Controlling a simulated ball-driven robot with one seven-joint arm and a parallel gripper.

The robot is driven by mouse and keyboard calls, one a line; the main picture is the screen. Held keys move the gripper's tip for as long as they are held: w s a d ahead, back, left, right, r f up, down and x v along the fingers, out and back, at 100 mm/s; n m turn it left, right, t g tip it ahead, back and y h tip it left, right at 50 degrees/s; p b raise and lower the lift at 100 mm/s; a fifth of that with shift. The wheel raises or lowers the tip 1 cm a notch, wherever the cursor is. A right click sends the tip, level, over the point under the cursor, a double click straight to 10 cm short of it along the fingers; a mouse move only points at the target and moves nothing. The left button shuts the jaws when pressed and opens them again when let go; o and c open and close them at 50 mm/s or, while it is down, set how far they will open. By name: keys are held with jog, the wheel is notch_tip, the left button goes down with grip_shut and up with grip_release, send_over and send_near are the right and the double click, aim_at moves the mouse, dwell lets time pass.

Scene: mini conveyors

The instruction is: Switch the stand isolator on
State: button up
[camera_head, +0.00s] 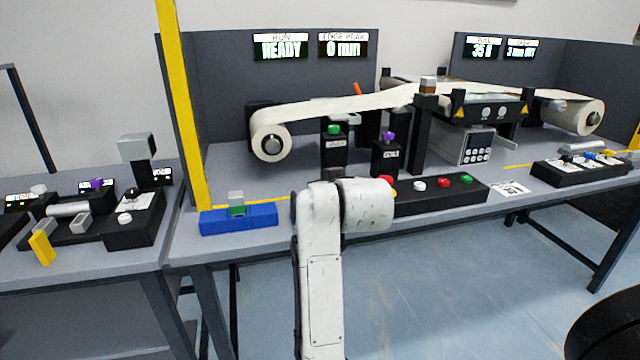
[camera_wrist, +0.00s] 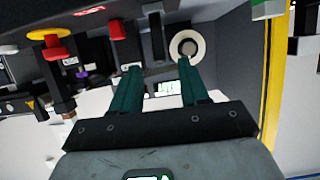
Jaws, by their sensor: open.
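A red knob with a yellow part (camera_head: 387,182), which looks like the stand isolator, sits at the left end of the black control box (camera_head: 420,203). My arm partly hides it in the head view, so its setting cannot be read. In the wrist view a red knob with a yellow disc (camera_wrist: 57,50) shows at the upper left, left of my fingers and apart from them. My gripper (camera_wrist: 160,72) is open with nothing between its dark green fingers. In the head view my arm hides the gripper.
White, red and green buttons sit on the control box. Behind stand a black post with a green knob (camera_head: 334,130), one with a purple knob (camera_head: 388,136) and a white roll (camera_head: 270,136). A blue block (camera_head: 238,219) and a yellow post (camera_head: 180,100) are on the left.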

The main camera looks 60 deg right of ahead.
jog(key=shift+v, duration=1.65)
jog(key=s+a+f+n+g+y, duration=0.2)
jog(key=a+f+n+y, duration=0.2)
jog(key=a+f, duration=0.7)
jog(key=s+a+f+n+g+y, duration=0.25)
jog(key=a+f, duration=0.35)
jog(key=f, duration=0.8)
jog(key=s+a+f+n+g+y+p, duration=0.1)
jog(key=s+a+f+n+g+y, duration=0.25)
jog(key=s+a+f, duration=0.65)
notch_tip(320, 180, up, 14)
jog(key=p, duration=1.3)
jog(key=shift+s+m, duration=0.3)
jog(key=shift+s, duration=0.1)
jog(key=shift+d, duration=0.1)
